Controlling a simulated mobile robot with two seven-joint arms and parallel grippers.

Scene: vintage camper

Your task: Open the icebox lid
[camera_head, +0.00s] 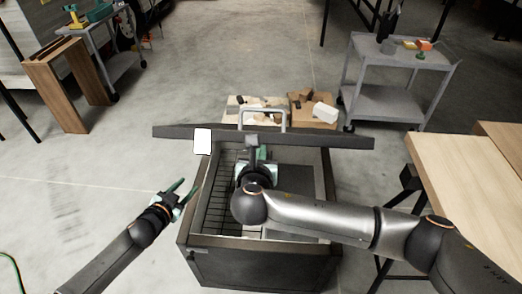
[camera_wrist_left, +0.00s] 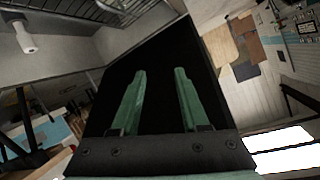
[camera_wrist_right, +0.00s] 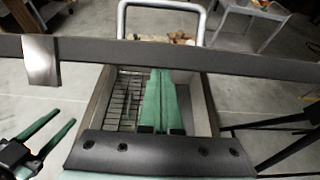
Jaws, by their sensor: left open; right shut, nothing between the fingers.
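The icebox (camera_head: 255,262) is a dark open-topped box in the middle of the head view. Its lid (camera_head: 310,138) stands raised, seen nearly edge-on as a dark bar across the far side, with a pale handle (camera_head: 262,110) above it. The lid and handle also show in the right wrist view (camera_wrist_right: 260,62). The interior shows a wire rack (camera_head: 217,195). My right gripper (camera_head: 262,152) is shut and empty, over the opening on the near side of the lid; contact with it cannot be told. My left gripper (camera_head: 182,188) is open and empty, left of the icebox.
Beyond the lid are cardboard boxes (camera_head: 308,111). A grey cart (camera_head: 395,100) stands at back right, a wooden table (camera_head: 470,185) at right. A wooden stand (camera_head: 66,88) is at back left. The floor left of the icebox is clear.

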